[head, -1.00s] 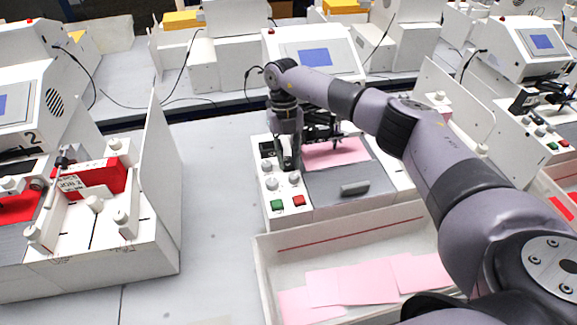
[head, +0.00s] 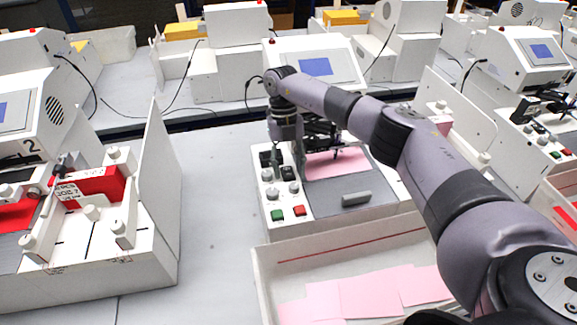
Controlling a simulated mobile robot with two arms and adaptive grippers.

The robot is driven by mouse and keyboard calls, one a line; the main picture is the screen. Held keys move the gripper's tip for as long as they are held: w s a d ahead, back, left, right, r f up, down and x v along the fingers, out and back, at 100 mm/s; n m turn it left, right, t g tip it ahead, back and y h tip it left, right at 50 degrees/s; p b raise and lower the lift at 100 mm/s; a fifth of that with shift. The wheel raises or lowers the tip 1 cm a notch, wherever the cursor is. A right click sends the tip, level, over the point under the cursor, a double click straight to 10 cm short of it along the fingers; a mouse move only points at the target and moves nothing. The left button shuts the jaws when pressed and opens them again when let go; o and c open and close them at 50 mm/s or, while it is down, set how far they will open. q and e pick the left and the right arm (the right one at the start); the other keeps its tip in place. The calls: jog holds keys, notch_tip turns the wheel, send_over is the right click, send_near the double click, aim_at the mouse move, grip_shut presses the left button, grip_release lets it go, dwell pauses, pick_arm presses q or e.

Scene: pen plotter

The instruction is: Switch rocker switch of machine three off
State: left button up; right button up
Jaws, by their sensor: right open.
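The middle machine (head: 297,231) has a white control panel with a green button (head: 278,215), a red button (head: 299,210), grey knobs (head: 272,194) and small black parts. One black part (head: 288,173) looks like a rocker switch; another dark part (head: 266,158) is behind it to the left. I cannot read their positions or a number on this machine. My right gripper (head: 299,168) points down at the panel's back right edge, beside the black switch. It is open and seems empty; its fingertips are small and dark, and contact cannot be told. My left gripper is out of view.
Pink sheets (head: 370,294) lie in the white tray (head: 262,275) in front. A pink sheet (head: 335,163) lies on the machine's bed. Machine 2 (head: 150,255), with its upright side panel, stands left; another machine (head: 540,125) stands right. Bare table (head: 215,185) lies between the left and middle machines.

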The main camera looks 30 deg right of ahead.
aim_at(285, 166)
jog(key=shift+r, duration=0.1)
jog(key=v, duration=1.2)
